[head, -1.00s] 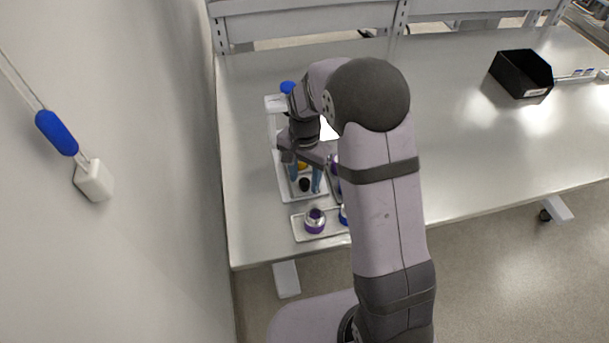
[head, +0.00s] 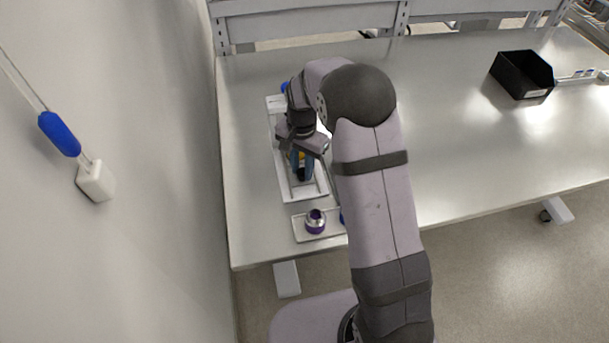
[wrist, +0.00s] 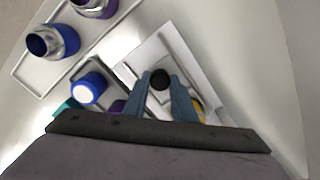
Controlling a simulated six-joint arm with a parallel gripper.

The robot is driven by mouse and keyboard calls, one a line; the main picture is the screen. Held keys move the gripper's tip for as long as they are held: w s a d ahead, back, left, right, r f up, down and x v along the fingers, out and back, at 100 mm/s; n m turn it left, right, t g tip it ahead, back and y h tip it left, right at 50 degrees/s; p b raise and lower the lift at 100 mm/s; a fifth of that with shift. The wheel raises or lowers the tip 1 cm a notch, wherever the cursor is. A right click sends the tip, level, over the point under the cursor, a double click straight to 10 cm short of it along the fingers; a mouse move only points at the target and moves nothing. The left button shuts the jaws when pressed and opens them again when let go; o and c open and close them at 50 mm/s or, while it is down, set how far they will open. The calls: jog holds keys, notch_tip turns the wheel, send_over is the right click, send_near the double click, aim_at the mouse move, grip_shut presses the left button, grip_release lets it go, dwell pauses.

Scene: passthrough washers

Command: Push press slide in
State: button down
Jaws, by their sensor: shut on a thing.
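The white press fixture (head: 284,180) lies along the left part of the table, with a pale frame that also shows in the wrist view (wrist: 200,72). Its slide has a round black knob (wrist: 160,79). My gripper (head: 303,175) points down over the fixture. Its blue fingers (wrist: 161,92) are shut on the black knob, one finger on each side. A yellow part (wrist: 199,109) shows beside the right finger in the wrist view. The rest of the slide is hidden by the fingers and wrist.
A small white tray (head: 301,234) in front of the fixture holds a purple-and-silver part (head: 315,222) and a blue-and-silver part (wrist: 52,41). A blue part with a white top (wrist: 87,92) stands beside the fixture. A black bin (head: 521,75) sits far right. The table's middle is clear.

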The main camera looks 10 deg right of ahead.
jog(key=shift+w, duration=2)
jog(key=c, duration=1.5)
grip_release()
jog(key=shift+o, duration=0.2)
jog(key=shift+s, duration=0.1)
notch_tip(320, 180, up, 8)
jog(key=b, duration=0.2)
jog(key=shift+f, duration=0.25)
